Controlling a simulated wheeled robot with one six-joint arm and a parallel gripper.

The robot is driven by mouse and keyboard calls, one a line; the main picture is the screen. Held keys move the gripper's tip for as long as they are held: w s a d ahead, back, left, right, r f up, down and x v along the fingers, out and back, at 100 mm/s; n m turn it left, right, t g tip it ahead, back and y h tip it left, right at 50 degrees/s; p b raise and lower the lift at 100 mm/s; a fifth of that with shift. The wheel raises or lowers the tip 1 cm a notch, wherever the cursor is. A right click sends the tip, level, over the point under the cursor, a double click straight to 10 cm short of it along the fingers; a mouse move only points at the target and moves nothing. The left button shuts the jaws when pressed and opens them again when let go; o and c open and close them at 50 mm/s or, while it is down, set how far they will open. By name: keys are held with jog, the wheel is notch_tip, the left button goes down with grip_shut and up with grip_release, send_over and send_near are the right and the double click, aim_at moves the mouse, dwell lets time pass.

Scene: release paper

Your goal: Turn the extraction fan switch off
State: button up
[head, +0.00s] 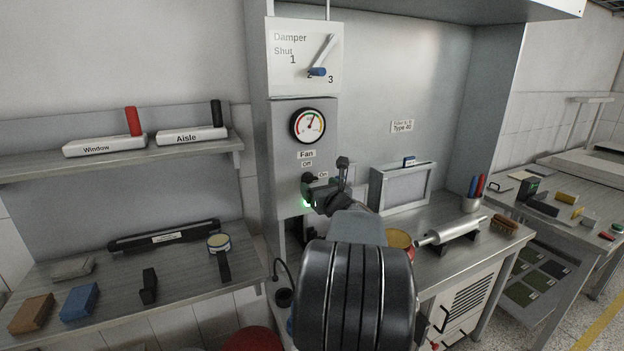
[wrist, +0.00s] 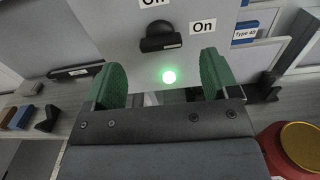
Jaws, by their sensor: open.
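The fan switch is a black rotary knob (wrist: 160,38) on the grey panel (wrist: 130,18). In the wrist view its bar lies across, its white mark toward the "On" label (wrist: 203,27). A green lamp (wrist: 169,77) glows just below it. My gripper (wrist: 162,72) is open and empty, its two green pads apart, with the knob ahead of and between them in the picture. In the head view the gripper (head: 322,190) is in front of the panel and partly hides the switch; whether it touches cannot be told.
Above the switch are a round gauge (head: 308,126) and a damper lever with a blue handle (head: 317,72). To the right are a framed grey board (head: 404,188) and a bench with a metal roller (head: 452,232). Shelves with window and aisle blocks (head: 104,144) stand left.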

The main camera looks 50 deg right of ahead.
aim_at(311, 180)
jog(key=shift+p+x, duration=0.5)
jog(key=shift+x, duration=1.9)
jog(key=c, duration=0.9)
